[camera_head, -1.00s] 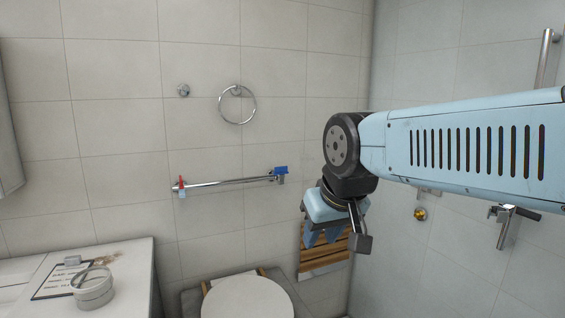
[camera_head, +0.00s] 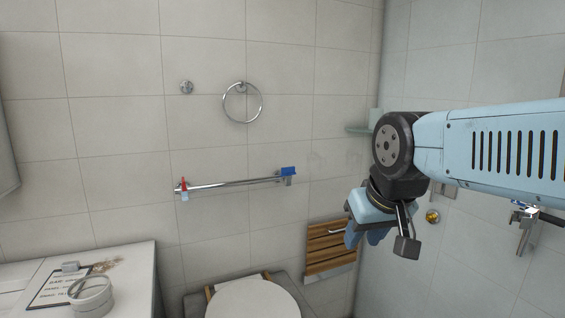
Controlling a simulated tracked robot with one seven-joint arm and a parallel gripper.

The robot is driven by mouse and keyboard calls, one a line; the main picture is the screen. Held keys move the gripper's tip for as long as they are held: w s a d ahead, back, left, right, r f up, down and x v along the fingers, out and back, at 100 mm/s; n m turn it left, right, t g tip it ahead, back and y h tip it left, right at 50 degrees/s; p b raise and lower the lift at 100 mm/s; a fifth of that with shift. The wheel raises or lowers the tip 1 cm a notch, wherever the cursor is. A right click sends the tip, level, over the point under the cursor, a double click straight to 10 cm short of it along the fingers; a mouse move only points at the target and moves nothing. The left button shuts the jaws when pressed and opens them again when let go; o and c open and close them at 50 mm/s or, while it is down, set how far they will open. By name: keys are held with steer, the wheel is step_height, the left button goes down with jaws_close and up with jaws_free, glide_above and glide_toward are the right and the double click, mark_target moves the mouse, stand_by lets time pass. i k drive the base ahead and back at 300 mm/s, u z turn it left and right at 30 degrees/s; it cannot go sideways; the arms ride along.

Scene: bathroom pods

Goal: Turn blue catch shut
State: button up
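The blue catch (camera_head: 288,171) sits at the right end of a chrome rail (camera_head: 235,183) on the tiled wall. Its blue part lies roughly level across the top of a grey bracket. A red catch (camera_head: 183,184) stands upright at the rail's left end. My gripper (camera_head: 362,238) is to the right of the blue catch and lower, apart from it, pointing down. Its blue fingers are partly hidden behind its own body, so their opening is unclear.
A towel ring (camera_head: 242,103) and a round knob (camera_head: 186,87) are on the wall above the rail. A wooden slatted panel (camera_head: 331,247) is behind my gripper. A toilet (camera_head: 252,299) stands below; a counter (camera_head: 137,266) with a clipboard and round container is at left.

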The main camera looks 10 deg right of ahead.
mark_target(287, 171)
steer(key=i, duration=0.95)
steer(key=u, duration=0.05)
